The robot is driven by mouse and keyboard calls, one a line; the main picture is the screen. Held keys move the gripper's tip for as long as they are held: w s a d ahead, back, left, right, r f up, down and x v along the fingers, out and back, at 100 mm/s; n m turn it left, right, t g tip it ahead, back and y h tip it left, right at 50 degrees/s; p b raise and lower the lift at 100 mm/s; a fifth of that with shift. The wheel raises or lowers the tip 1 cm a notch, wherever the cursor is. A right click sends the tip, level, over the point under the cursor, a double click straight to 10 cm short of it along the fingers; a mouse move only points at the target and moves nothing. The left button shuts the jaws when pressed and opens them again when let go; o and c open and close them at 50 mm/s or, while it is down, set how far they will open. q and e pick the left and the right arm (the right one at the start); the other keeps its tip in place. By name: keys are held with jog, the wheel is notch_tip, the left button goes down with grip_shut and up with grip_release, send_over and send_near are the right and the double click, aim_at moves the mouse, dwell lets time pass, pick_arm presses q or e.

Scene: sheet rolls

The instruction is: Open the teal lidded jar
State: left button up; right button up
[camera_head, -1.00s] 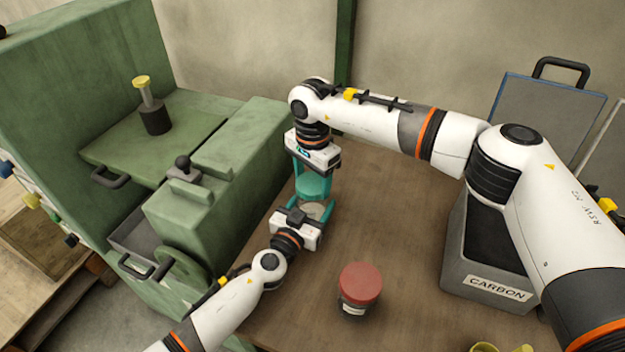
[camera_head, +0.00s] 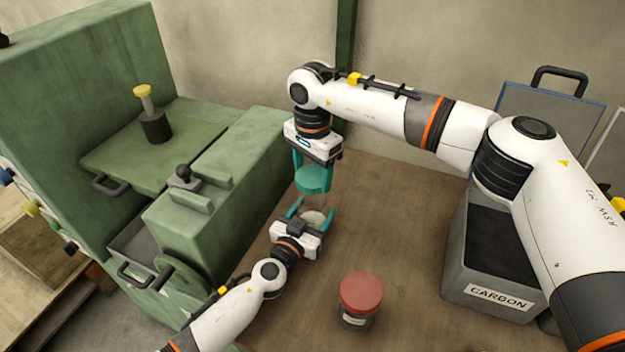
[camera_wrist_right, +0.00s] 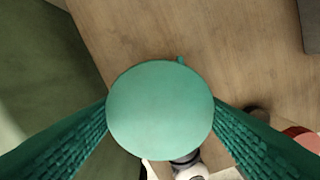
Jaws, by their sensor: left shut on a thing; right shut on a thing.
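The teal lid (camera_head: 313,180) is between the teal fingers of my right gripper (camera_head: 313,172), which is shut on it. In the right wrist view the lid (camera_wrist_right: 160,110) shows as a round teal disc with a finger on each side. The jar body (camera_head: 315,217) is pale and sits below the lid, with a visible gap between them. My left gripper (camera_head: 311,213) is shut on the jar body from the near side. The gripper hides much of the jar body, and its inside cannot be made out.
A red-lidded jar (camera_head: 360,296) stands nearer on the wooden table (camera_head: 400,230). A grey box marked CARBON (camera_head: 490,285) stands at the right. A green machine (camera_head: 225,175) borders the table on the left. The table between red-lidded jar and box is clear.

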pick_arm(q)
jog(key=o, duration=2)
jog(key=shift+c, duration=0.2)
